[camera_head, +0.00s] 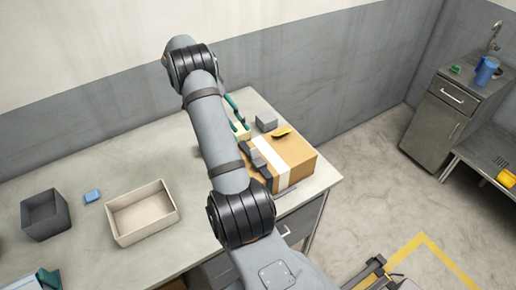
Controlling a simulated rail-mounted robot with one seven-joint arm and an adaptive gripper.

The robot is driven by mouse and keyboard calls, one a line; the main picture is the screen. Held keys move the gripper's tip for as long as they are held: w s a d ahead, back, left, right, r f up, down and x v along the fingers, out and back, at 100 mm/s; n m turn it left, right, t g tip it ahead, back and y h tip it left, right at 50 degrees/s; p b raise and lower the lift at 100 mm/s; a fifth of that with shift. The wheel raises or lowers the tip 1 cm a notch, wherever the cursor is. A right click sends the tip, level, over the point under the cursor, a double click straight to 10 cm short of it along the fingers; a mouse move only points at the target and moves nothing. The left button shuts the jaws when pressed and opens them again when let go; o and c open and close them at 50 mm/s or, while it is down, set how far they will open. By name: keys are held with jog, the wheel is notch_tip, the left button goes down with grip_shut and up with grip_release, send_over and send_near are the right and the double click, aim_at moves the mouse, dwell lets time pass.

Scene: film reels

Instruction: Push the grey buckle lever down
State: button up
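A brown cardboard box (296,153) with a white band (272,157) across its top stands at the right end of the workbench. Dark grey jointed parts (257,162) show on the box's left side, just right of my arm. They are too small to tell whether they are my gripper or the grey buckle lever. My arm crosses in front of this spot and hides much of the box's left side. My gripper's fingertips cannot be made out, nor whether they touch anything. The lever's position cannot be told.
A grey block (266,121), a yellow item (281,132) and a green-handled item (236,110) are around the box's far side. A beige tray (142,213), a blue block (92,196) and a dark grey bin (45,214) stand left on the bench (105,170).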

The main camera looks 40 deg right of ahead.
aim_at(253, 149)
jog(key=p+x, duration=0.3)
jog(key=x, duration=0.6)
jog(key=shift+s, duration=0.1)
jog(key=shift+s+d+f, duration=0.15)
jog(key=shift+d+f, duration=0.05)
jog(key=shift+f, duration=0.25)
jog(key=shift+c, duration=1.3)
grip_shut()
